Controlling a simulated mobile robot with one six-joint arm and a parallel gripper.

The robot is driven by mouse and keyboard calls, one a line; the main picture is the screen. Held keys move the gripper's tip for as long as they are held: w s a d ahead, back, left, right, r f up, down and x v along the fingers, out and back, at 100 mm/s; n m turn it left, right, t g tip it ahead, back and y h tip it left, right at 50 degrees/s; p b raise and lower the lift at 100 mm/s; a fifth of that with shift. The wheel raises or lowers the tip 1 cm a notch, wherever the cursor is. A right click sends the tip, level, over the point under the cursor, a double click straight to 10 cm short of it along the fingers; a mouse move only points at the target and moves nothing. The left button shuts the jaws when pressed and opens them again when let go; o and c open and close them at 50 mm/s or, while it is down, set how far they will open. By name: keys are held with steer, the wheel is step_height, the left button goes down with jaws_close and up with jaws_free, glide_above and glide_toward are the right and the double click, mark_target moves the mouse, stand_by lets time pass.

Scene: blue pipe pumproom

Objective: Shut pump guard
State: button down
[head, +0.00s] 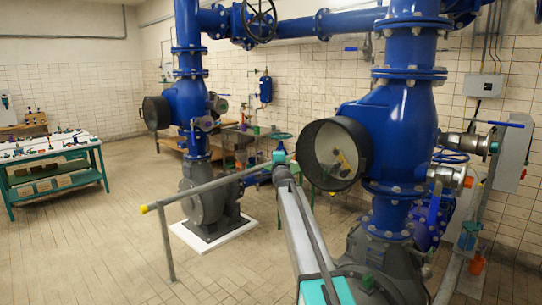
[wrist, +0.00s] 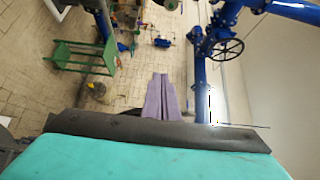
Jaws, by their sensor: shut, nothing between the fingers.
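I cannot tell for certain which part is the pump guard. A round black-rimmed cover (head: 335,154) sits on the side of the near blue pump body (head: 405,125), with a pale face and a small yellow shape inside. A similar black round cover (head: 156,112) is on the farther blue pipe column (head: 188,90). In the head view my arm reaches up to just left of the near cover, and my fingers are not distinguishable there. In the wrist view my gripper (wrist: 160,76) is shut and empty, and no round cover is recognisable.
A grey handrail (head: 205,187) with a yellow end stands left of my arm. A grey pump (head: 210,205) stands on a white plinth. The left tiled floor is clear.

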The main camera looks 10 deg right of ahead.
steer(key=shift+s+a+b, duration=0.4)
steer(key=shift+a+b, duration=0.05)
steer(key=shift+a, duration=0.35)
steer(key=shift+s+a+b, duration=0.4)
steer(key=shift+a+b, duration=0.05)
steer(key=shift+a, duration=0.3)
steer(key=s+f+n+g, duration=0.3)
steer(key=s+f, duration=0.4)
steer(key=f, duration=0.6)
steer(key=s+f+n+g, duration=0.4)
steer(key=s+f, duration=0.3)
steer(key=f, duration=0.6)
steer(key=s+f+n+g, duration=0.3)
steer(key=s+f, duration=0.4)
steer(key=f, duration=0.7)
steer(key=s+f+n+g, duration=0.3)
steer(key=s+f, duration=0.2)
steer(key=s, duration=0.5)
steer(key=s+a+f+n+g+y, duration=0.1)
steer(key=s+f+n+g, duration=0.15)
steer(key=s+f, duration=0.55)
steer(key=s+f+n+g, duration=0.3)
steer(key=s, duration=0.8)
steer(key=s+f+g+b, duration=0.5)
steer(key=s+f+b, duration=0.2)
steer(key=s+f, duration=1.9)
steer(key=shift+b, duration=0.3)
